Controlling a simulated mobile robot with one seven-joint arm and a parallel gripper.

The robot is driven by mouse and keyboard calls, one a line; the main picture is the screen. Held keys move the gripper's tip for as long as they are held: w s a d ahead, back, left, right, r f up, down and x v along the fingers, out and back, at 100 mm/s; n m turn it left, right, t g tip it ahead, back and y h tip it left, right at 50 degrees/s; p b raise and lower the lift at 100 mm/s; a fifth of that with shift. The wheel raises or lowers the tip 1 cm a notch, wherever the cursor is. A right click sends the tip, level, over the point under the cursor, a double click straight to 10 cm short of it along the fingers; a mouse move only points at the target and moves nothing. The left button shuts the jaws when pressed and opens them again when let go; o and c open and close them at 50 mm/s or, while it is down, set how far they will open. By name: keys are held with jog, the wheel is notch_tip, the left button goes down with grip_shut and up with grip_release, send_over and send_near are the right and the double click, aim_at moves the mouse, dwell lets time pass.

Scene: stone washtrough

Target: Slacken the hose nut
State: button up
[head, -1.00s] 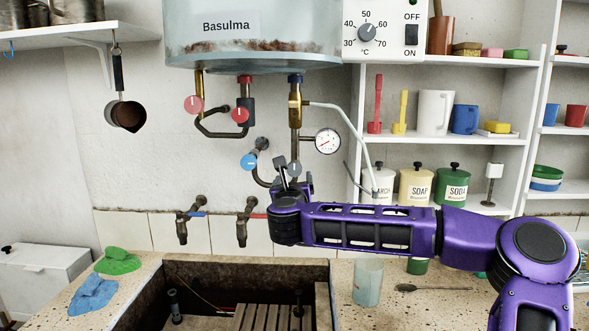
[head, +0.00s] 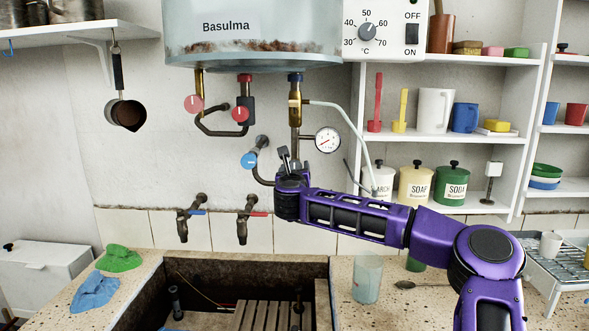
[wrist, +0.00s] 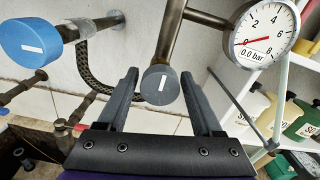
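My gripper (wrist: 160,76) is open. Its two dark fingers stand either side of a round grey knob (wrist: 160,84) with a white mark; I see no clear contact. In the head view my gripper (head: 289,160) is at the lower end of the brass-topped pipe (head: 295,105), and the grey knob is hidden. A dark braided hose (wrist: 87,65) curves down behind the left finger in the wrist view. A pale thin hose (head: 345,115) leaves the brass fitting. I cannot tell for certain which fitting is the hose nut.
A blue knob (wrist: 28,41) is left of my gripper; a pressure gauge (wrist: 262,30) reading 0.0 bar is right. Two red knobs (head: 193,104) (head: 240,114) hang under the tank (head: 250,50). Two taps (head: 184,220) (head: 246,222) are low on the left.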

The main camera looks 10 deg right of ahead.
grip_shut()
